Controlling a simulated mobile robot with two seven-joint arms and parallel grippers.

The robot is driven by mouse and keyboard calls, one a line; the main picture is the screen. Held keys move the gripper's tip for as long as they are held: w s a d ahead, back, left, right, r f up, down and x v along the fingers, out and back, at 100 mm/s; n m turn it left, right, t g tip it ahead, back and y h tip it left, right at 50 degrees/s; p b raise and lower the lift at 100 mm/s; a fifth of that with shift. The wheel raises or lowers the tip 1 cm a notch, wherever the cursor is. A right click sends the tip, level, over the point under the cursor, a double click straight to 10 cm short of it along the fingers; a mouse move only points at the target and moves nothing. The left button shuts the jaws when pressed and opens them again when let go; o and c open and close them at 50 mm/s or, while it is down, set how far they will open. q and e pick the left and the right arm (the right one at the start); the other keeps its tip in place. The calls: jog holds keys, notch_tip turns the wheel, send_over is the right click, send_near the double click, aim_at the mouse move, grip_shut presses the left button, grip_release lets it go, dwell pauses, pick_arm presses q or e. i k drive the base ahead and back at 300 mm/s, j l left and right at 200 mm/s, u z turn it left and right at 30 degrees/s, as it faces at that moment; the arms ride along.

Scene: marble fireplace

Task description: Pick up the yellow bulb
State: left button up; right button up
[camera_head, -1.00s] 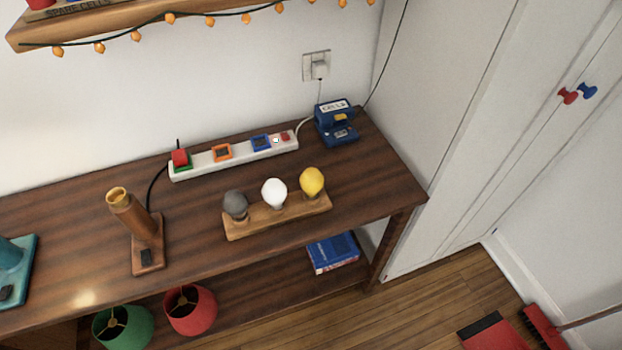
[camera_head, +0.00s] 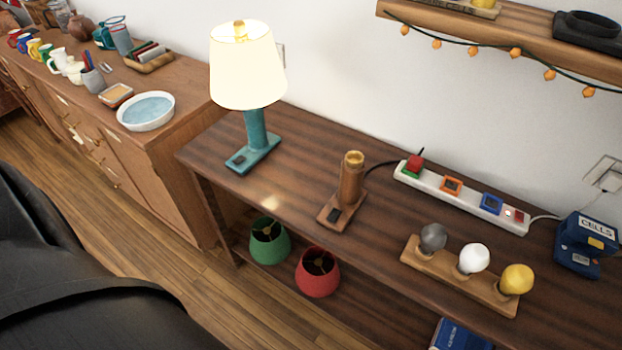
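The yellow bulb (camera_head: 517,279) stands upright at the right end of a wooden bulb holder (camera_head: 446,271) on the dark wooden table. A white bulb (camera_head: 474,258) is in the middle of the holder and a grey bulb (camera_head: 433,237) is at its left end. Neither of my grippers is in view. A dark part of my own body fills the lower left.
A lit lamp (camera_head: 247,70), a bare brown lamp base (camera_head: 347,192), a power strip (camera_head: 461,197) and a blue cells charger (camera_head: 586,244) stand on the table (camera_head: 300,150). Green (camera_head: 269,242) and red (camera_head: 318,272) shades sit below. A shelf (camera_head: 520,38) overhangs.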

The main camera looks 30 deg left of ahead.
aim_at(516, 279)
jog(key=u, duration=0.75)
jog(key=k+l+z, duration=0.15)
jog(key=z, duration=1.15)
